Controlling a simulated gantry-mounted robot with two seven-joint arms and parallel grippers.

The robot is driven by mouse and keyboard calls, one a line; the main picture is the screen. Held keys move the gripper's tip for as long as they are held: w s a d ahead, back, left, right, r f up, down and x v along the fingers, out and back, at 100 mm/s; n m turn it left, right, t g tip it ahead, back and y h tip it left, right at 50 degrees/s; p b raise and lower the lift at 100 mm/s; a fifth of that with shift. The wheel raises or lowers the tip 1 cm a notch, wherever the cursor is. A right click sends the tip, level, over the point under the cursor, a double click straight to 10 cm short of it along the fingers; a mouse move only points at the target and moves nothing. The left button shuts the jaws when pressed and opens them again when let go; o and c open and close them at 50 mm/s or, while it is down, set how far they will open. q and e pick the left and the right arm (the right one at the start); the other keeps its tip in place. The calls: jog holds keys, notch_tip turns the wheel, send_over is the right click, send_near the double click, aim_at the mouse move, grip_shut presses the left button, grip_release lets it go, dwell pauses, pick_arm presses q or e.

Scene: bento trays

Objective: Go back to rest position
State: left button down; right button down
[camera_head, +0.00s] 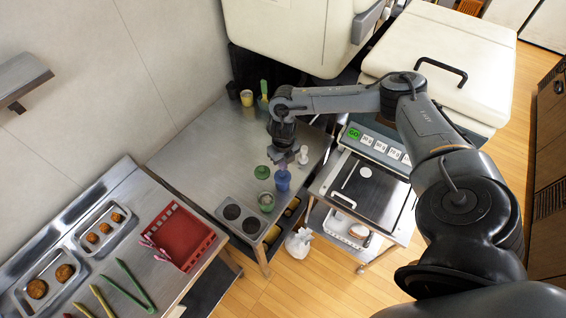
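My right arm comes in from the lower right and reaches across to the steel counter (200,158). My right gripper (283,160) points down over the counter's right part. Its fingers are small and dark, so I cannot tell whether they are open or shut. A blue container (283,181) stands just below it in the picture; I cannot tell whether they touch. Green containers (262,172) and (266,201) stand close by, and a pale bottle (303,155) is to the right. My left gripper is not in view.
A red basket (183,238) and steel trays with food (75,243) are on the left table, with green and yellow tongs (131,287). A panel with a green GO button (354,133) is right of the gripper. A white bag (298,243) is on the floor.

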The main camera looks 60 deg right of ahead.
aim_at(283, 173)
jog(key=shift+f+b, duration=0.35)
jog(key=shift+f, duration=0.25)
jog(key=shift+f+b, duration=0.95)
jog(key=shift+f, duration=0.4)
jog(key=shift+r, duration=0.1)
jog(key=shift+r, duration=0.1)
jog(key=shift+r+p, duration=0.35)
jog(key=shift+p, duration=0.2)
jog(key=shift+r+p, duration=1.35)
jog(key=shift+r, duration=0.2)
jog(key=shift+r+p, duration=1.35)
jog(key=shift+r, duration=0.2)
